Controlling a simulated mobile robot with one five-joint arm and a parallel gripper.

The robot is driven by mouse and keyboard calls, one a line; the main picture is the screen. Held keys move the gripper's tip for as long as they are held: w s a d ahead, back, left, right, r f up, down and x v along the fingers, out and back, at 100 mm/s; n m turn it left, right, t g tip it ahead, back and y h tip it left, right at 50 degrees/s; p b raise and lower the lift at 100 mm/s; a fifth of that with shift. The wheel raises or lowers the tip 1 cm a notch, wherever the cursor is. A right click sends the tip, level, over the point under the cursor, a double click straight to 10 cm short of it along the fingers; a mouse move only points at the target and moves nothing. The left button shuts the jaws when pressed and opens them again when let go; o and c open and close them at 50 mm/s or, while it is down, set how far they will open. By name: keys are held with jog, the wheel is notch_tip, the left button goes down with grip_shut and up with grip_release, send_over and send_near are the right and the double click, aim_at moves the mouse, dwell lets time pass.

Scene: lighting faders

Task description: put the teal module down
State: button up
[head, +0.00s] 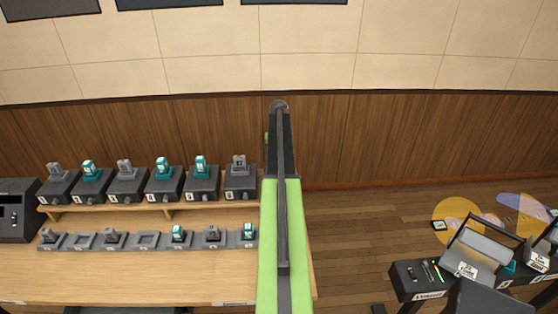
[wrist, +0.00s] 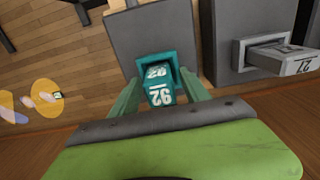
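In the wrist view a teal module (wrist: 160,93) with a white number on it stands in a teal-rimmed socket (wrist: 181,57) on a dark grey box (wrist: 150,28). My gripper (wrist: 160,78) has one green finger on each side of the module. Gaps show between the fingers and the module, so the fingers look open around it. Whether the module is fully seated is hard to tell. In the head view my arm covers my gripper and this module. Other teal modules (head: 201,163) stand in the upper row to the left.
A grey module (wrist: 297,65) in its own box is close on the right in the wrist view; the head view shows it left of my arm (head: 239,163). A lower slot strip (head: 147,241) runs along the wooden bench (head: 130,282). A black cart (head: 415,282) stands at right.

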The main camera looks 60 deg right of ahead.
jog(key=shift+r, duration=0.1)
notch_tip(320, 180, up, 12)
jog(key=p, duration=1.2)
jog(key=shift+r, duration=0.15)
jog(key=w+a+n, duration=0.1)
jog(key=w+a, duration=0.3)
jog(key=a, duration=0.6)
jog(key=w+a+n, duration=0.2)
jog(key=w+a, duration=0.3)
jog(key=a, duration=0.5)
jog(key=w+a+n, duration=0.1)
jog(key=w+a, duration=0.3)
jog(key=a, duration=0.6)
jog(key=s+a+n, duration=0.2)
jog(key=a+n, duration=0.1)
jog(key=a, duration=1.6)
jog(key=s+a+n, duration=0.3)
jog(key=a, duration=1.7)
jog(key=shift+a+n, duration=0.25)
jog(key=shift+n, duration=0.15)
